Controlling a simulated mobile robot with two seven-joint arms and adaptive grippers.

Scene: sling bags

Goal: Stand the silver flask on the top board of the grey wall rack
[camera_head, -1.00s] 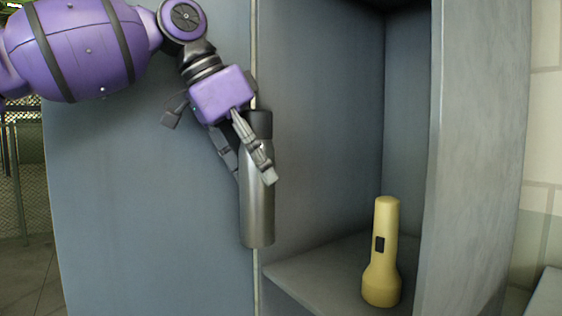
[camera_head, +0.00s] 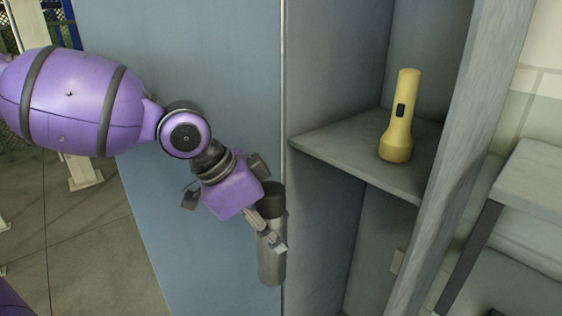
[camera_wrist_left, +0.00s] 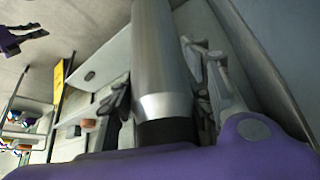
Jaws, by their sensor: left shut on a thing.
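The silver flask (camera_head: 271,262) has a dark cap and hangs upright in my left gripper (camera_head: 268,236), in front of the edge of the grey cabinet. In the left wrist view the flask (camera_wrist_left: 163,55) lies between the two fingers of the left gripper (camera_wrist_left: 163,92), its dark cap towards the purple palm. Its base runs out of the top of that view. At the right of the head view is a grey board (camera_head: 545,185) on a dark frame, which looks like the grey wall rack; its lower part is cut off.
A yellow torch (camera_head: 396,140) stands upright on the shelf (camera_head: 345,150) of the open cabinet. The cabinet's right side panel (camera_head: 470,120) stands between the flask and the grey board. The visible part of the board is bare. Open floor (camera_head: 90,240) lies at the left.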

